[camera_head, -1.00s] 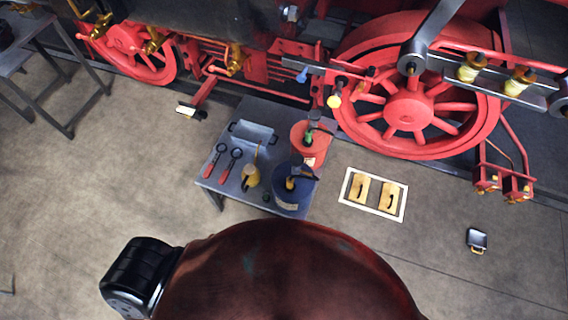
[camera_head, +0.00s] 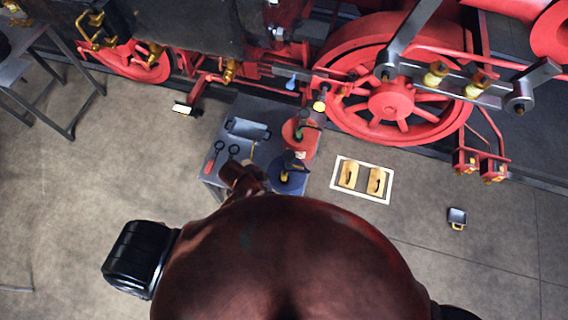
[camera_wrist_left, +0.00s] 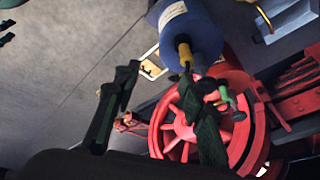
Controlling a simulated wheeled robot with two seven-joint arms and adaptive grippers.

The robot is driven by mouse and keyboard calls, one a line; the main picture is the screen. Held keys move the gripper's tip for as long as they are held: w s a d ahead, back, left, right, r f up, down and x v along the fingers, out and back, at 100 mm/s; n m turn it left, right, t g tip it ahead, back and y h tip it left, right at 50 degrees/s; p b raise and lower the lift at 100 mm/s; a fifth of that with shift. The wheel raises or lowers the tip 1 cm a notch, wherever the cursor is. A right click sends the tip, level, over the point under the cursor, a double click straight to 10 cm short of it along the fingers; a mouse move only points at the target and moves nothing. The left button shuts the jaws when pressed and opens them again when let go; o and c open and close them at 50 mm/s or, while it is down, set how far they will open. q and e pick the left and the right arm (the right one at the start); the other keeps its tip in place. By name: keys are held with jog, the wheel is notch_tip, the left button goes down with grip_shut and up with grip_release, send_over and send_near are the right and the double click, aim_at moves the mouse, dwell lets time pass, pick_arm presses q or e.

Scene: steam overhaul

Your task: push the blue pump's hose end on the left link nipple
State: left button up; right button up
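The blue pump (camera_head: 289,184) stands on the near right part of the small grey table, partly covered by my arm. In the left wrist view the blue pump (camera_wrist_left: 195,28) shows a yellow part and a dark fitting; I cannot tell which is the hose end. My left gripper (camera_head: 256,174) is beside the pump's left side. In the left wrist view its dark fingers (camera_wrist_left: 158,80) are spread with nothing between them. A light blue fitting (camera_head: 291,84) on the locomotive is possibly the left link nipple. My right gripper is not in view.
A red pump (camera_head: 299,138) with a green part stands behind the blue one. A grey tray (camera_head: 248,130) and red-handled tools (camera_head: 213,158) are on the table. A yellow fitting (camera_head: 319,105) and red wheel (camera_head: 388,103) lie beyond.

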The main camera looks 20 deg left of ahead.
pick_arm(q)
jog(key=w+d+f+m+g, duration=0.1)
jog(key=w+d+f+m, duration=0.1)
jog(key=w+d+m, duration=0.4)
jog(key=m+g+y, duration=0.3)
jog(key=m, duration=1.5)
send_over(284, 173)
notch_tip(284, 173, down, 7)
jog(key=shift+r, duration=0.1)
jog(key=shift+f+b, duration=0.8)
notch_tip(284, 173, down, 6)
jog(key=b, duration=0.5)
jog(key=shift+r, duration=0.2)
jog(key=shift+f+b, duration=0.5)
jog(key=shift+f, duration=0.35)
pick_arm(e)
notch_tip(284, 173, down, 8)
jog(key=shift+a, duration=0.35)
